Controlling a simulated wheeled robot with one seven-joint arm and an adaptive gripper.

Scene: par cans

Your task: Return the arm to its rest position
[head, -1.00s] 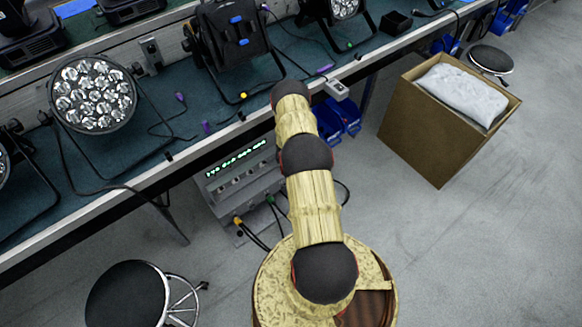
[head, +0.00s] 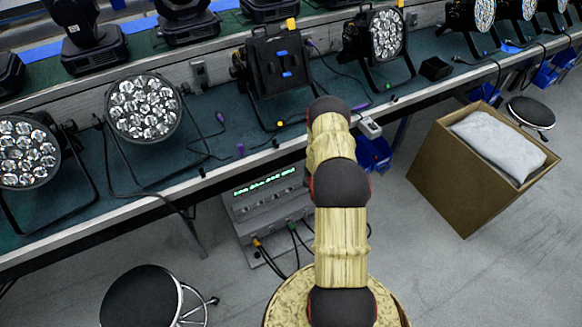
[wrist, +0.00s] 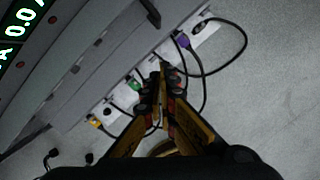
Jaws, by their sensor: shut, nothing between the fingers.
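My arm rises from my base at the bottom of the head view and reaches up toward the workbench (head: 215,165). Its outer end and the gripper are hidden there behind the arm's own links. In the wrist view my gripper (wrist: 166,70) shows with its two yellow and black fingers drawn together at the tips, shut with nothing between them. Beyond it in that view is the grey rack unit (wrist: 75,60) with a lit green display and plugged cables. I cannot tell how far the fingertips are from it.
Several par cans, one of them here (head: 143,106), stand on the bench. The rack unit (head: 272,205) sits low under the bench edge. A cardboard box (head: 455,185) with a white bag stands right. Black stools stand lower left (head: 140,297) and far right (head: 530,112). Grey floor is open at lower right.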

